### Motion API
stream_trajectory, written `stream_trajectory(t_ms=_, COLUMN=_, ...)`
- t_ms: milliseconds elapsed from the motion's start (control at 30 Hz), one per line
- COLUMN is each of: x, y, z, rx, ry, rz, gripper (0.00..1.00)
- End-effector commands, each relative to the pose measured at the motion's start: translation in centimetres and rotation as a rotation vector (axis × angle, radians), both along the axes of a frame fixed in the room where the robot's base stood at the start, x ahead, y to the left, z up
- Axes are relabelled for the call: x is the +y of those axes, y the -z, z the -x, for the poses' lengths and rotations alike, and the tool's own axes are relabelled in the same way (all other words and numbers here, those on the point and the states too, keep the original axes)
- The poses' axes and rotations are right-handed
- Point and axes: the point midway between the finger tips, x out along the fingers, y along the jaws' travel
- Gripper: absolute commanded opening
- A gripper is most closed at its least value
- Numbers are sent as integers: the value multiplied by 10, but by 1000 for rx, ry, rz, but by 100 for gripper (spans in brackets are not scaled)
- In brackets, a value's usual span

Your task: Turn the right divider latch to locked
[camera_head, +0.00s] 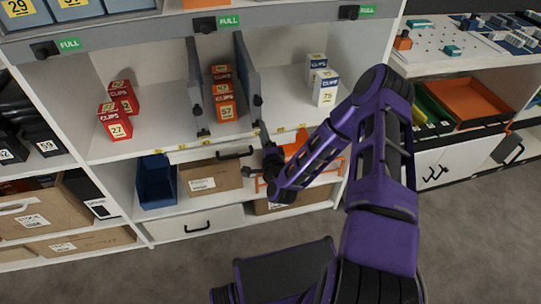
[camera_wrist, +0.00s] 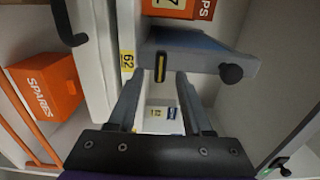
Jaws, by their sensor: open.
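The right divider (camera_head: 245,74) is a grey upright panel on the middle shelf, between the orange and the white-blue cartons. It has a dark round knob (camera_head: 257,100) on its front edge. In the wrist view the divider's end (camera_wrist: 200,52) crosses in front of me, with the knob (camera_wrist: 231,73) at its right. My arm partly hides the gripper in the head view.
The left divider (camera_head: 197,90) stands beside orange cartons (camera_head: 223,100); red cartons (camera_head: 118,108) are further left. White-blue cartons (camera_head: 324,86) stand right. Below are a blue bin (camera_head: 156,182), a brown carton (camera_head: 210,179) and an orange SPARES bin (camera_wrist: 48,85).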

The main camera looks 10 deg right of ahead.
Motion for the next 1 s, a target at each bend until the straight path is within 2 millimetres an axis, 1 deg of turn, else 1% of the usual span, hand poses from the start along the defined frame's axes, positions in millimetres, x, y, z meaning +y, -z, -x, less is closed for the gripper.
stream_trajectory(t_ms=33, x=0, y=0, z=12, rx=5, ry=0, rz=-2, gripper=50)
stream_trajectory(t_ms=300, x=0, y=1, z=80, rx=7, ry=-1, rz=-3, gripper=50)
stream_trajectory(t_ms=500, x=0, y=0, z=122, rx=5, ry=0, rz=-4, gripper=50)
stream_trajectory(t_ms=600, x=0, y=1, z=135, rx=5, ry=-1, rz=-2, gripper=50)
stream_trajectory(t_ms=700, x=0, y=0, z=144, rx=2, ry=-1, rz=-2, gripper=50)
stream_trajectory(t_ms=800, x=0, y=0, z=148, rx=2, ry=0, rz=-2, gripper=50)
stream_trajectory(t_ms=1000, x=0, y=0, z=148, rx=1, ry=0, rz=-2, gripper=50)
